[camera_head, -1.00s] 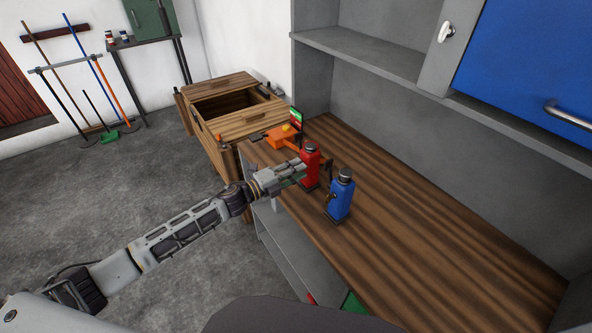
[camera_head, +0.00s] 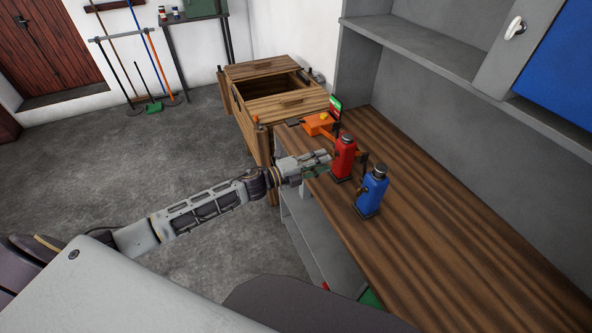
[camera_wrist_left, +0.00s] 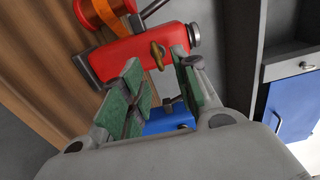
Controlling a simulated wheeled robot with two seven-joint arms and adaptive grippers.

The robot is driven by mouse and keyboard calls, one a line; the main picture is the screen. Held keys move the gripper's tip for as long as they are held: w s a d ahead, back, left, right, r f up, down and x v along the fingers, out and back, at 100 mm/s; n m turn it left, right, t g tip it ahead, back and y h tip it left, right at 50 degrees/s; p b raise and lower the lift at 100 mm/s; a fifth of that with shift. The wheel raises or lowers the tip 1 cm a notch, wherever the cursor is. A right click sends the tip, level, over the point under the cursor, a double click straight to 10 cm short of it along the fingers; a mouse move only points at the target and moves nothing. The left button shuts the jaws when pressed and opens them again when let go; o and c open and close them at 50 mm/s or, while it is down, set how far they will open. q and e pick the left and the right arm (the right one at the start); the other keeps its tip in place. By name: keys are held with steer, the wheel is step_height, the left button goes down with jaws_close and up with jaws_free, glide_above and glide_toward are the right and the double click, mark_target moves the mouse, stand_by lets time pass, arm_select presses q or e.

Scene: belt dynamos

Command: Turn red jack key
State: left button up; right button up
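The red jack (camera_head: 343,158) stands upright on the wooden worktop beside the blue jack (camera_head: 371,191). In the left wrist view the red jack (camera_wrist_left: 140,52) fills the upper middle, with a brass key (camera_wrist_left: 157,56) on its near face. My left gripper (camera_head: 325,164) is at the left side of the red jack. In the wrist view its two green-padded fingers (camera_wrist_left: 162,85) are apart with a gap between them, and the key shows just beyond the fingertips. I cannot tell whether a finger touches it. My right gripper is not in view.
An orange device (camera_head: 318,124) sits behind the red jack on the worktop (camera_head: 450,240). Grey shelving backs the worktop on the right. The front right of the worktop is clear.

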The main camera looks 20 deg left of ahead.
arm_select(q)
steer(key=v, duration=0.8)
steer(key=shift+s+a, duration=0.15)
steer(key=shift+s, duration=0.05)
stand_by(0.4)
stand_by(0.7)
